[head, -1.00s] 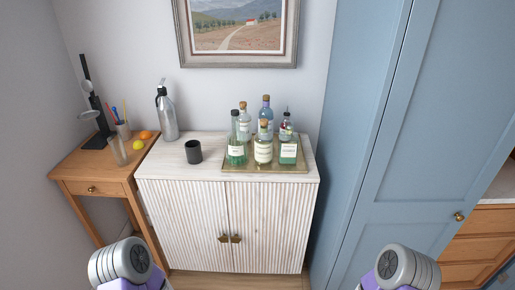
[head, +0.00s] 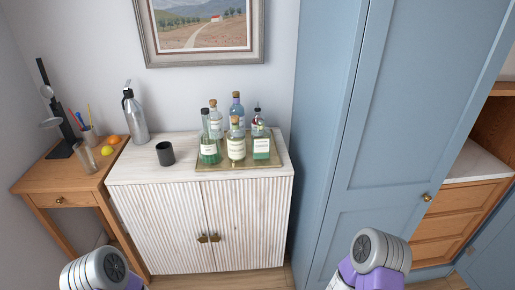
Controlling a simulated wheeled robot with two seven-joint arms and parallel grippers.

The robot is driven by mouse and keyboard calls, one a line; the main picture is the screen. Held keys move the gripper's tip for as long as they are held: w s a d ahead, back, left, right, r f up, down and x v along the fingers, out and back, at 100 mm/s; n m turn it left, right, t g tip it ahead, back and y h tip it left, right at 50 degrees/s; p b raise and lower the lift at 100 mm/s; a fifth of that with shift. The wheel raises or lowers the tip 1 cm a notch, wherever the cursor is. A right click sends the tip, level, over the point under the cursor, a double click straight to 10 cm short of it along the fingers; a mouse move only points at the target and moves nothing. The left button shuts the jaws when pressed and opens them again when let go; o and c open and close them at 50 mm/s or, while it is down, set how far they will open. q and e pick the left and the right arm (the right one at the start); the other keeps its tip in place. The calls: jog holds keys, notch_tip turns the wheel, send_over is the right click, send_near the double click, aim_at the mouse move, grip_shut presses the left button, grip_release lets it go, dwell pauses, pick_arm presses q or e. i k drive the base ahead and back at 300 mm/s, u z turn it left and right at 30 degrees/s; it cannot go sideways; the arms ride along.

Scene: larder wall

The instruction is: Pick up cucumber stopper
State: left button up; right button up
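Several bottles stand on a tray (head: 276,164) on top of the white cabinet. Among them are a green bottle with a dark stopper (head: 205,111), a clear bottle with a cork (head: 236,147), a blue bottle with a cork (head: 237,108), and a bottle with a green-edged label (head: 261,146). I cannot tell which stopper is the cucumber one. Parts of both my arms show at the bottom edge, well in front of the cabinet. Neither gripper's fingers are in view.
A black cup (head: 165,153) and a silver siphon bottle (head: 134,117) stand left on the white cabinet (head: 160,222). A wooden side table (head: 62,178) holds a glass, fruit and a dark stand. A tall blue cupboard (head: 385,130) stands close on the right.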

aim_at(260, 119)
jog(key=z, duration=1)
jog(key=i, duration=0.5)
jog(key=u, duration=1.4)
jog(key=i, duration=0.75)
jog(key=u, duration=0.05)
